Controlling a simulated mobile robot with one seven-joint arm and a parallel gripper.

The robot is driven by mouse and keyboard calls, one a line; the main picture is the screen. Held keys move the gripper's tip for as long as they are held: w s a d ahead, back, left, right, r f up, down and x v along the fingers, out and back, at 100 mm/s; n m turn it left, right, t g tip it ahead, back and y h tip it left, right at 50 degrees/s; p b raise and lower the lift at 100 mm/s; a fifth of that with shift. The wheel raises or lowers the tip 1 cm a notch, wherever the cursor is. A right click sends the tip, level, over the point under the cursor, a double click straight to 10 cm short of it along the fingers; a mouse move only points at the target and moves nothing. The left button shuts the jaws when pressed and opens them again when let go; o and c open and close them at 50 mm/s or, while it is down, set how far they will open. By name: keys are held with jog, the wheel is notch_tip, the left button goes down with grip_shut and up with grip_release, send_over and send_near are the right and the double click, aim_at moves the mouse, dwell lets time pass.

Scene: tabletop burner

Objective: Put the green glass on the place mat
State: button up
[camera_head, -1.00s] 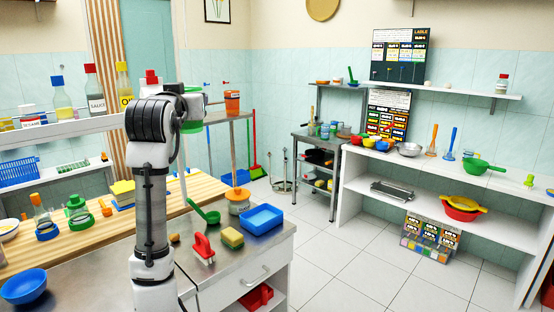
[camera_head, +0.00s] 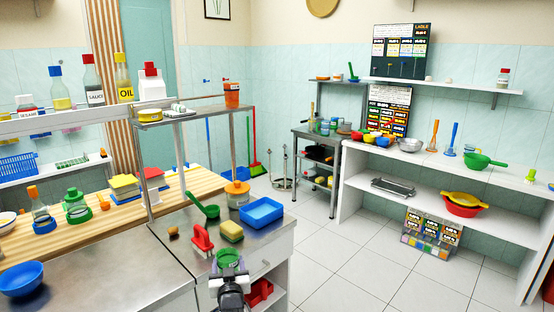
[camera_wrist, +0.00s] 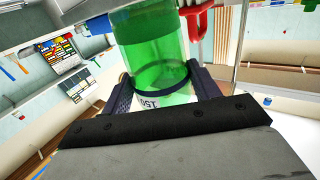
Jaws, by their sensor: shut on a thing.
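The green glass (camera_wrist: 152,58) is see-through green and fills the upper middle of the wrist view. My gripper (camera_wrist: 160,95) is shut around its lower part, with a dark finger on each side. A white label with dark print shows low on the glass. In the head view the green glass (camera_head: 229,258) is held up at my gripper (camera_head: 230,272), in front of the steel counter's near edge. I cannot make out a place mat in either view.
On the steel counter (camera_head: 140,275) stand a red-handled tool (camera_head: 202,240), a yellow sponge (camera_head: 231,231), a green ladle (camera_head: 205,207) and a blue tray (camera_head: 261,211). A raised shelf (camera_head: 190,112) stands behind. Tiled floor (camera_head: 335,270) is clear to the right.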

jog(key=s+d+f+h, duration=0.1)
jog(key=s+d+f, duration=0.4)
jog(key=f, duration=0.3)
jog(key=s+d+f+m+h+b, duration=0.1)
jog(key=s+d+f, duration=0.4)
jog(key=s+f, duration=0.3)
jog(key=s+d+f+m+h, duration=0.1)
jog(key=s+d+f, duration=0.3)
jog(key=f, duration=0.5)
jog(key=s, duration=0.2)
jog(key=shift+s+d+f+h+b, duration=0.35)
jog(key=shift+d+f+h, duration=0.05)
jog(key=shift+a, duration=0.15)
